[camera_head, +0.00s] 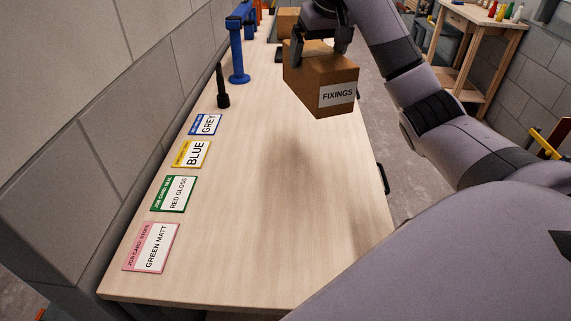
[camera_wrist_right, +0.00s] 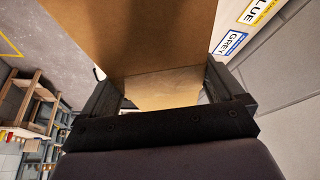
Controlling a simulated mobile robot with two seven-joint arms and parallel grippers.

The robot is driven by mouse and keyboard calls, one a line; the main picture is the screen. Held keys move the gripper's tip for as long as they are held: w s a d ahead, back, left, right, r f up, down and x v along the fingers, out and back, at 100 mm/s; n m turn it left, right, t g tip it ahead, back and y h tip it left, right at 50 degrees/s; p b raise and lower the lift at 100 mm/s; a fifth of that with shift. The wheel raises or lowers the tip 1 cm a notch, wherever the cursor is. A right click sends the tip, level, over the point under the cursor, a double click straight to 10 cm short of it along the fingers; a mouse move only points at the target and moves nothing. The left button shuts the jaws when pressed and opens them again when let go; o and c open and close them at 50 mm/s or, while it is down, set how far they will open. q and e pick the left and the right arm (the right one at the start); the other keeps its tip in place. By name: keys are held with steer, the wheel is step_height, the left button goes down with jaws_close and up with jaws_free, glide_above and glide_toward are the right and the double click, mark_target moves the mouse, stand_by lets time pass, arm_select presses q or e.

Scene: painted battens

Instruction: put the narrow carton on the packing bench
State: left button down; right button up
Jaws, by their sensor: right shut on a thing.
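A brown carton (camera_head: 322,82) labelled FIXINGS is held in my right gripper (camera_head: 320,40) in the head view. The gripper comes down from above and is shut on the carton's upper part. The carton is above the pale wooden bench (camera_head: 270,215), tilted in the picture, with a soft shadow on the bench top below it. In the right wrist view the carton (camera_wrist_right: 135,35) fills the top middle, between the gripper's fingers (camera_wrist_right: 165,95). My left gripper is not in view.
Job cards (camera_head: 150,247) lie in a row along the bench's wall side. A dark upright tool (camera_head: 222,90) and a blue stand (camera_head: 238,55) are beyond them. Another brown box (camera_head: 287,22) is at the far end. The bench's near middle is clear.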

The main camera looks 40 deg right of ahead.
mark_target(325, 99)
steer(key=shift+w+d, duration=0.15)
steer(key=shift+d, duration=0.1)
step_height(325, 99, down, 20)
steer(key=shift+r, duration=0.2)
stand_by(0.4)
steer(key=o, duration=1.2)
steer(key=shift+f, duration=0.15)
steer(key=v, duration=1.1)
steer(key=shift+r, duration=0.2)
steer(key=shift+s+a+r, duration=0.1)
steer(key=shift+s+r, duration=0.25)
